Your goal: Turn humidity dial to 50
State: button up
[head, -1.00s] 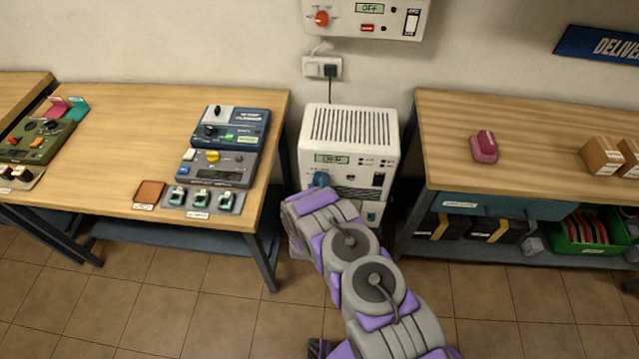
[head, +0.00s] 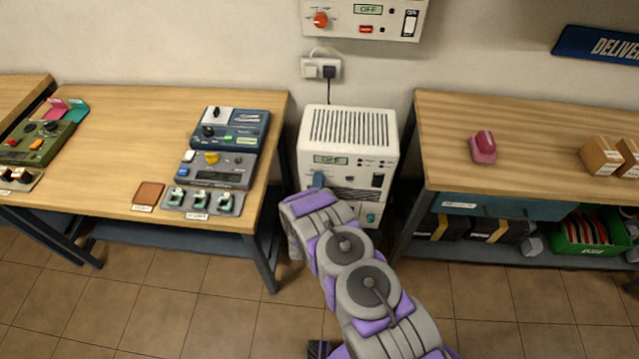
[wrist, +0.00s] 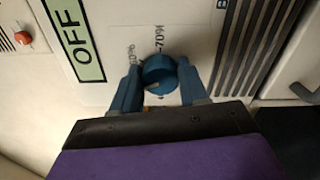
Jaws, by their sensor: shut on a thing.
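The white dehumidifier-like unit (head: 345,135) stands on the floor between two tables, with a vented top. Its green display (head: 330,160) reads OFF, and the display (wrist: 74,38) also shows in the wrist view. The blue humidity dial (wrist: 159,72) is on its front, with a "70%" mark near it and another percent mark to the left that is hard to read. My gripper (wrist: 155,82) is shut on the dial, one blue finger on each side. In the head view my arm hides part of the unit's lower front.
A table with control boxes (head: 225,130) stands on the left. A table with a pink object (head: 483,147) and cardboard boxes (head: 601,156) stands on the right. A white wall panel (head: 366,20) hangs above the unit, over a socket (head: 321,68).

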jog(key=shift+s+a+f+n, duration=0.15)
jog(key=shift+a+n, duration=0.1)
jog(key=shift+n, duration=0.45)
jog(key=o, duration=1.1)
jog(key=shift+a, duration=0.15)
jog(key=shift+c, duration=0.2)
jog(key=shift+d, duration=0.2)
jog(key=s+p, duration=0.3)
jog(key=s, duration=1.4)
jog(key=shift+a, duration=0.4)
jog(key=shift+f, duration=0.1)
